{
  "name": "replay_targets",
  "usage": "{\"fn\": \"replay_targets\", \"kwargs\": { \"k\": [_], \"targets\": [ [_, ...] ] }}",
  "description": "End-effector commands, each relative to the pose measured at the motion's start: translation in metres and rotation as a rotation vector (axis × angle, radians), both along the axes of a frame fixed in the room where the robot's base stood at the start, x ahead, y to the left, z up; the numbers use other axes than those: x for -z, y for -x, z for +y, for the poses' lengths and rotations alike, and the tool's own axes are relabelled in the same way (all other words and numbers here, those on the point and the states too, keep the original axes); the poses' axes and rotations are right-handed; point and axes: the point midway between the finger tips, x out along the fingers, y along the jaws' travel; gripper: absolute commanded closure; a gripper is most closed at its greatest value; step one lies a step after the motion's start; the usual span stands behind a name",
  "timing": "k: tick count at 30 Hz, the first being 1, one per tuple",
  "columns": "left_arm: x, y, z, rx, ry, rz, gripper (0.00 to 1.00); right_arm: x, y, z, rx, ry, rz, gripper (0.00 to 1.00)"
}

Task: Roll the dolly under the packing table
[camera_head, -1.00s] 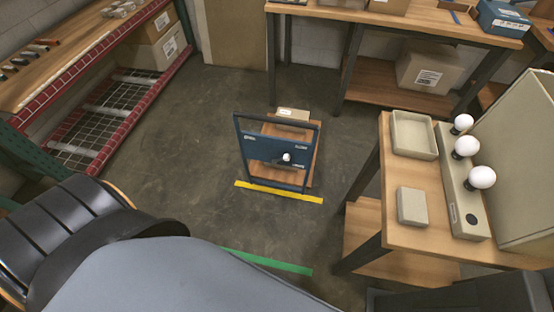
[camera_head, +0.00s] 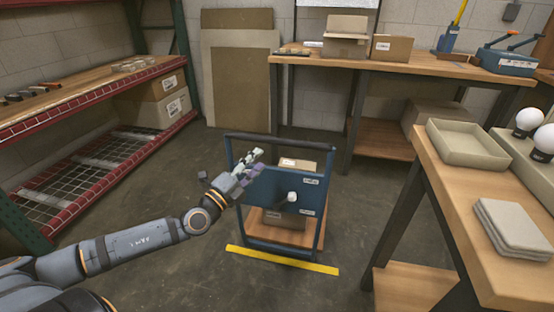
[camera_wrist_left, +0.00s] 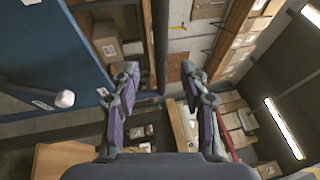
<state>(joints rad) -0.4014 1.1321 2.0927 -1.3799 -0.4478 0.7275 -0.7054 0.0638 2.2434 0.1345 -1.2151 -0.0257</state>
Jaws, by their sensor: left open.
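The dolly has a dark blue upright handle frame (camera_head: 321,200) with a blue panel, a white knob and a wooden deck (camera_head: 312,238) low to the floor. A cardboard box (camera_head: 297,163) stands on the deck, partly hidden by the panel. My left gripper (camera_head: 257,162) is open at the panel's left side, near the frame's left upright. In the left wrist view, a dark bar (camera_wrist_left: 160,45) shows between the open fingers (camera_wrist_left: 159,75); I cannot tell if they touch it. The packing table (camera_head: 400,67) stands behind the dolly, with a low shelf (camera_head: 380,140). My right gripper is out of view.
A yellow floor strip (camera_head: 280,261) lies just in front of the dolly. A rack with red edges (camera_head: 100,100) stands left. A worktable (camera_head: 470,220) with a tray and bulbs stands close on the right. Brown boards (camera_head: 238,90) lean at the back wall. The left floor is clear.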

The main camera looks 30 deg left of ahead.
Motion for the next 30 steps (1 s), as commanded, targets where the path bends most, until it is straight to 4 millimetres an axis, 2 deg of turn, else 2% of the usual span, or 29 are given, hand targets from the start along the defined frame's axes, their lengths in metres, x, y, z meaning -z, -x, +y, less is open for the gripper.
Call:
{"fn": "replay_targets", "kwargs": {
  "k": [8, 13, 15, 24, 30],
  "targets": [
    [-0.005, -0.008, 0.002, -0.012, 0.003, 0.000, 0.55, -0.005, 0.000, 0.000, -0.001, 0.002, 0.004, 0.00],
    [-0.009, -0.026, -0.003, -0.005, 0.010, -0.005, 0.55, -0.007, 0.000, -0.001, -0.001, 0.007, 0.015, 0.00],
    [-0.016, -0.035, -0.003, -0.008, 0.009, -0.004, 0.55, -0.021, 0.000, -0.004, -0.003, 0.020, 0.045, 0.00],
    [-0.022, -0.080, -0.014, -0.001, 0.008, -0.002, 0.55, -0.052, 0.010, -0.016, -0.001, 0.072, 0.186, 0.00],
    [-0.021, -0.100, -0.016, -0.002, 0.002, -0.001, 0.55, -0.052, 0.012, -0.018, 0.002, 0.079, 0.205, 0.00]
  ]
}}
